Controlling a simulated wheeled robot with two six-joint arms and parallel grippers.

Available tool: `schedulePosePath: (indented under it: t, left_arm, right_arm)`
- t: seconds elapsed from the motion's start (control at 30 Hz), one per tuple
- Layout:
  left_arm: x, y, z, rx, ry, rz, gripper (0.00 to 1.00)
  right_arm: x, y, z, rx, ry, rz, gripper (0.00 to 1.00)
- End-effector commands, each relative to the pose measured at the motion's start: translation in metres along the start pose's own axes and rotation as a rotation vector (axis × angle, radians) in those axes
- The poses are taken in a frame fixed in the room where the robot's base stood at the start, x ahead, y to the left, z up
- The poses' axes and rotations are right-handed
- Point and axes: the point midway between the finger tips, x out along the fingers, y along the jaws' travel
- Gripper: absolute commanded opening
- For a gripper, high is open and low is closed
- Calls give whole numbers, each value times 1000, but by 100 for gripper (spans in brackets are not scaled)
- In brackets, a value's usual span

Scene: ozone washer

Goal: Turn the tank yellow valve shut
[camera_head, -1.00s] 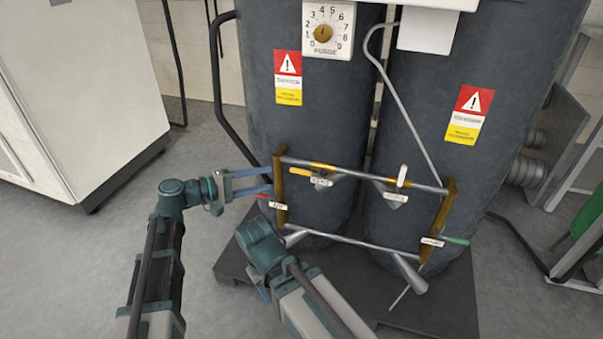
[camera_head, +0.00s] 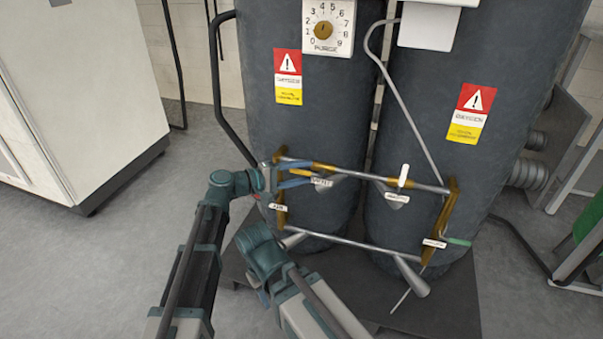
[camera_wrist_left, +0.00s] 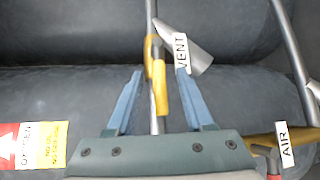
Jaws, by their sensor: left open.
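The yellow valve handle (camera_wrist_left: 161,92) sits beside the silver pipe, near the VENT label, in the left wrist view. It lies between the two blue fingers of my left gripper (camera_wrist_left: 153,85), which are spread apart. The handle runs roughly along the pipe.
Two dark tanks (camera_head: 300,120) stand behind the pipe frame, on a dark base plate (camera_head: 440,315). The AIR label (camera_wrist_left: 285,145) is at lower right. Floor at left is clear.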

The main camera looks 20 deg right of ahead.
Motion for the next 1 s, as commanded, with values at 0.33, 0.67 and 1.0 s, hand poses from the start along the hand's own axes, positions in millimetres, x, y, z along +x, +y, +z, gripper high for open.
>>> schedulePosePath:
  t: [0.33,0.67,1.0]
  left_arm:
    - [0,0,0,0,0,0,9]
    - [-1,0,0,0,0,0,0]
    - [-1,0,0,0,0,-1,0]
  right_arm:
    - [0,0,0,0,0,0,50]
    - [0,0,0,0,0,0,50]
    - [0,0,0,0,0,0,50]
